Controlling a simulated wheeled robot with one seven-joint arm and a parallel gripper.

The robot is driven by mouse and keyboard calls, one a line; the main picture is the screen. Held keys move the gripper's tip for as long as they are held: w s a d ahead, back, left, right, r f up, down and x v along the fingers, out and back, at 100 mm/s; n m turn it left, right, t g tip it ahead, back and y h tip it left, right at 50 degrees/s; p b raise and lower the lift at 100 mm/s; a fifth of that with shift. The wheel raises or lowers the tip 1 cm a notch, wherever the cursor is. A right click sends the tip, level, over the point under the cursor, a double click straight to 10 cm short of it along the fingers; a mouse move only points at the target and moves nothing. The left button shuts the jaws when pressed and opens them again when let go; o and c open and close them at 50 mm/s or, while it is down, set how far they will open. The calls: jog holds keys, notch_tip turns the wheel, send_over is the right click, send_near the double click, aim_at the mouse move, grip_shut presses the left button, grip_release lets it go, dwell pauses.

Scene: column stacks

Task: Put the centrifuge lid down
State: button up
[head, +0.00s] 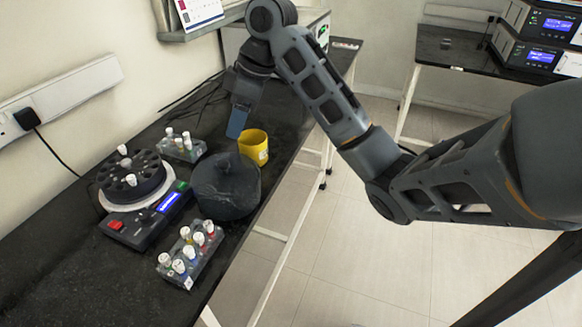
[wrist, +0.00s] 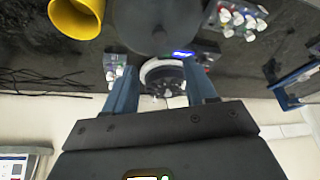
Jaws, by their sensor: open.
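The centrifuge lid (head: 226,186) is a dark round disc with a small knob. It appears to lie on the black bench, right of the centrifuge and close to the bench's front edge. It also shows at the top of the wrist view (wrist: 150,22). The centrifuge (head: 148,222) stands uncovered, its dark rotor (head: 132,178) in a pale ring with white-capped tubes in it. My gripper (head: 237,122) is above the bench, beyond the lid and apart from it. In the wrist view its two blue fingers (wrist: 162,88) are spread with nothing between them.
A yellow cup (head: 253,146) stands just beyond the lid. One tube rack (head: 182,147) is behind the centrifuge, another (head: 190,255) in front of it. A wall shelf (head: 205,25) is near my arm. Cables lie along the wall. The bench (head: 75,275) is clear at the near left.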

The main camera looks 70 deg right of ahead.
jog(key=w+a+f+m+t+y, duration=0.1)
jog(key=w+a+f+t, duration=0.15)
jog(key=a, duration=0.55)
jog(key=w+a+f+m+t+y, duration=0.1)
jog(key=w+a+f+t, duration=0.15)
jog(key=a, duration=0.45)
jog(key=s+a+f+m+t, duration=0.1)
jog(key=s+a+f, duration=0.1)
jog(key=a, duration=0.1)
jog(key=s+a+f+m+t, duration=0.1)
jog(key=s+a+f+m, duration=0.1)
jog(key=a, duration=0.2)
jog(key=s+a+f+m+t+h, duration=0.1)
jog(key=s+a+f, duration=0.1)
jog(key=a, duration=0.2)
jog(key=shift+s+a+f+m, duration=0.2)
jog(key=shift+f+m, duration=0.1)
jog(key=shift+m, duration=0.1)
jog(key=s+a+f+m+h, duration=0.1)
jog(key=s+a+f+h, duration=0.1)
jog(key=s, duration=0.7)
jog(key=s+d+r+n+t, duration=0.1)
jog(key=s+r, duration=0.3)
jog(key=s, duration=0.7)
jog(key=s+d+r+n+t, duration=0.1)
jog(key=s+d+r+n, duration=0.1)
jog(key=s, duration=0.9)
jog(key=shift+d+r+t+h, duration=0.2)
jog(key=shift+r+t+h, duration=0.2)
jog(key=shift+r, duration=0.5)
